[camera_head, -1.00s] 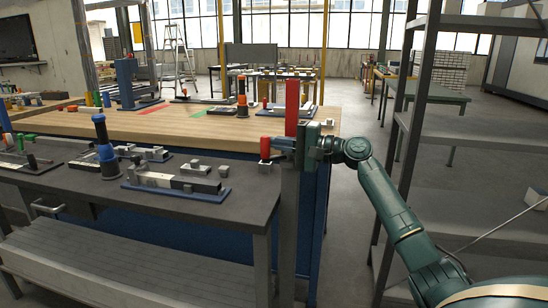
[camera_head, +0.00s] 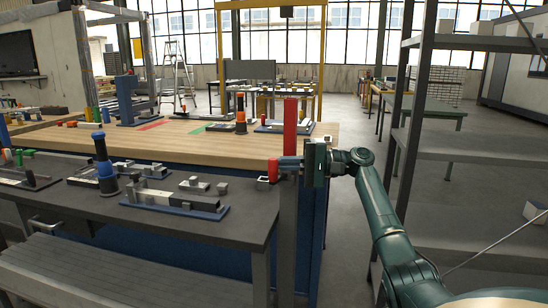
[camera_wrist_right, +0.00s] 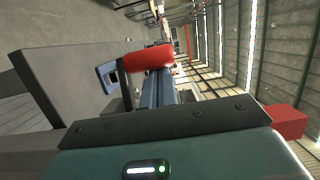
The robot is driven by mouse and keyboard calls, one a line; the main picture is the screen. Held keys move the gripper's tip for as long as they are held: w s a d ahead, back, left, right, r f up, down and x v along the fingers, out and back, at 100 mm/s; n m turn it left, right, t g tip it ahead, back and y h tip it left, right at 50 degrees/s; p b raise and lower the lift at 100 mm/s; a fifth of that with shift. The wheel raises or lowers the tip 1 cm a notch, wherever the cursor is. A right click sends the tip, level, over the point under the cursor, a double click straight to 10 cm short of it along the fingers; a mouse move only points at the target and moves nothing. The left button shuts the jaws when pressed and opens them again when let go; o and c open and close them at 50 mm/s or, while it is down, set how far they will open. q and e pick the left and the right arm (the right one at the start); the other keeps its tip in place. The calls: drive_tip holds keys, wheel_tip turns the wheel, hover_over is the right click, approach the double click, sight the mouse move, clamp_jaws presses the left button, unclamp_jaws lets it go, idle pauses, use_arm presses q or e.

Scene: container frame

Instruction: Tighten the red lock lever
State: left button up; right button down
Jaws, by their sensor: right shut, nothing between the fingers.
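The red lock lever (camera_head: 273,169) is at the right front corner of the dark table, beside a small grey metal piece (camera_head: 263,180). In the right wrist view, its red cylindrical handle (camera_wrist_right: 149,58) sits on a dark bracket. My right gripper (camera_head: 282,164) reaches in from the right and is shut and empty. Its bluish fingers (camera_wrist_right: 156,92) point at the handle. Their tips are beside or against it; I cannot tell whether they touch. My left gripper is not in view.
A tall red-topped post (camera_head: 290,125) stands close behind my right gripper. Blue-based fixtures (camera_head: 175,204) lie on the dark table (camera_head: 100,206). A wooden bench (camera_head: 215,146) is behind. Grey shelving (camera_head: 470,149) stands at the right.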

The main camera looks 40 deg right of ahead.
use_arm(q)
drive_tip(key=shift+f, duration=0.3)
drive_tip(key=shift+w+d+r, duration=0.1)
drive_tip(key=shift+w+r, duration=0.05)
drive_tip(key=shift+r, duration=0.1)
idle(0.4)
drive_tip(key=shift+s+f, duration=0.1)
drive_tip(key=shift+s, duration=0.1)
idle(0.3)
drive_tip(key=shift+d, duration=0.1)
